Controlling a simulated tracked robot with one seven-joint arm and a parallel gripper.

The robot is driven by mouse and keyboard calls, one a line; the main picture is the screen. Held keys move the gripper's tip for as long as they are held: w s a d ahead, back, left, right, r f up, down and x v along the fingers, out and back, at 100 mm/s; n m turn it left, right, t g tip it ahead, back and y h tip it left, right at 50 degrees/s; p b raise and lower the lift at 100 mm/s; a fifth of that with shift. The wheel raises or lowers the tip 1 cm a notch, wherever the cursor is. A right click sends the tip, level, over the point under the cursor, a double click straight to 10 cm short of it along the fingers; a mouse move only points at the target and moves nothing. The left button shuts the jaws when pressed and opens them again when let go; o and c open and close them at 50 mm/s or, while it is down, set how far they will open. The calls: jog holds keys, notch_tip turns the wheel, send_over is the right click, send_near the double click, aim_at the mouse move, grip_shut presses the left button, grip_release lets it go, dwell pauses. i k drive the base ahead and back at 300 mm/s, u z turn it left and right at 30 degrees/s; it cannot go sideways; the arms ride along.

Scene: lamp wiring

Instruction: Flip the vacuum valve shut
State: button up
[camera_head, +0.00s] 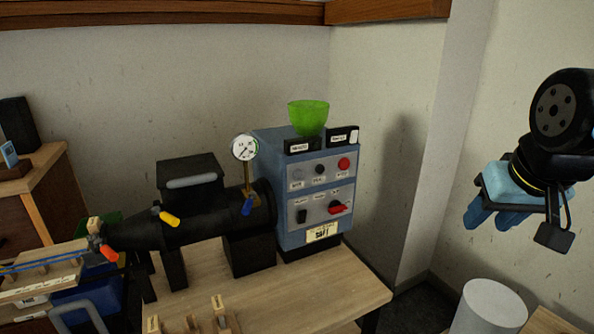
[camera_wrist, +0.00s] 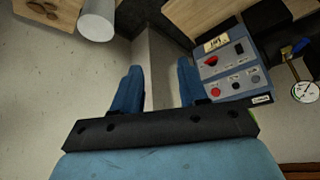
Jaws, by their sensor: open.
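Several small levers sit on the black cylindrical machine: a blue lever (camera_head: 247,206) below the pressure gauge (camera_head: 244,148), a yellow lever (camera_head: 168,218) midway, and an orange-red lever (camera_head: 108,252) at its left end. I cannot read which one is the vacuum valve. The gauge also shows in the wrist view (camera_wrist: 305,91), at the right edge, with the blue lever (camera_wrist: 300,46) close to it. My gripper (camera_head: 497,215) has blue fingers and hangs at the far right, well away from the machine. In the wrist view my gripper (camera_wrist: 159,68) is open with nothing between its fingers.
A grey-blue control box (camera_head: 290,180) with knobs, a red button and a green bowl (camera_head: 308,117) on top stands right of the machine on a wooden bench (camera_head: 330,290). A white cylinder (camera_head: 490,306) stands at the lower right. Wall and open space lie between box and gripper.

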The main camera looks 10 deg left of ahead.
aim_at(249, 202)
jog(key=z, duration=0.3)
jog(key=k, duration=0.7)
jog(key=u, duration=0.9)
jog(key=i, duration=1)
